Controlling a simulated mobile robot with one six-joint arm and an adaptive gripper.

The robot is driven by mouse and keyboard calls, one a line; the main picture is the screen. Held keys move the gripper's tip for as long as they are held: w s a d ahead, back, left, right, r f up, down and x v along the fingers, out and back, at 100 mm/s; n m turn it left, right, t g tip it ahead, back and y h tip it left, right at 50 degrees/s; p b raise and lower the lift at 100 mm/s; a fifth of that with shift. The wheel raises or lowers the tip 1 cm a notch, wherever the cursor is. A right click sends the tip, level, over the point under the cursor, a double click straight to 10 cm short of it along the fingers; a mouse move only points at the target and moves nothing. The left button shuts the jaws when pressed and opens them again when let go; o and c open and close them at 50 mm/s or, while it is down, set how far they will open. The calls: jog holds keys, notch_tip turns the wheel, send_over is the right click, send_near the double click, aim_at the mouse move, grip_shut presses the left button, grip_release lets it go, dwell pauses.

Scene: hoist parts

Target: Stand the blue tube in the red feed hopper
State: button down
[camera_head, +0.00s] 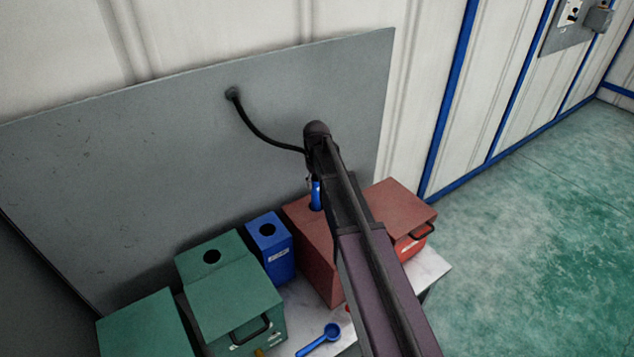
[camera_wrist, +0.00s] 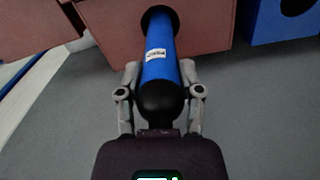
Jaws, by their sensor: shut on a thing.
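The blue tube (camera_wrist: 160,62) has a white label and dark ends. My gripper (camera_wrist: 159,72) is shut on it near its near dark end, one finger on each side. In the head view a short piece of the blue tube (camera_head: 316,195) shows upright below my gripper, over the top of the red feed hopper (camera_head: 312,240). My arm hides much of the hopper.
A blue box (camera_head: 279,262) with a round hole stands left of the hopper. Green boxes (camera_head: 235,300) stand farther left. A blue scoop (camera_head: 320,340) lies on the pale tabletop (camera_head: 300,297). A grey panel (camera_head: 150,180) rises close behind. Open floor lies right.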

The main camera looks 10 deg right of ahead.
aim_at(316, 196)
jog(key=shift+f+b, duration=2.4)
jog(key=shift+f, duration=0.2)
jog(key=shift+f+b, duration=0.6)
jog(key=shift+f, duration=0.05)
jog(key=shift+c, duration=0.8)
grip_release()
jog(key=s+r+p, duration=0.1)
jog(key=s+r, duration=0.1)
jog(key=s, duration=0.6)
jog(key=s+r+m+p, duration=0.1)
jog(key=s+p, duration=0.1)
jog(key=s, duration=0.6)
jog(key=s+r+m+p, duration=0.1)
jog(key=s+r+p, duration=0.1)
jog(key=s, duration=0.6)
jog(key=shift+d+r, duration=0.15)
jog(key=shift+r, duration=0.15)
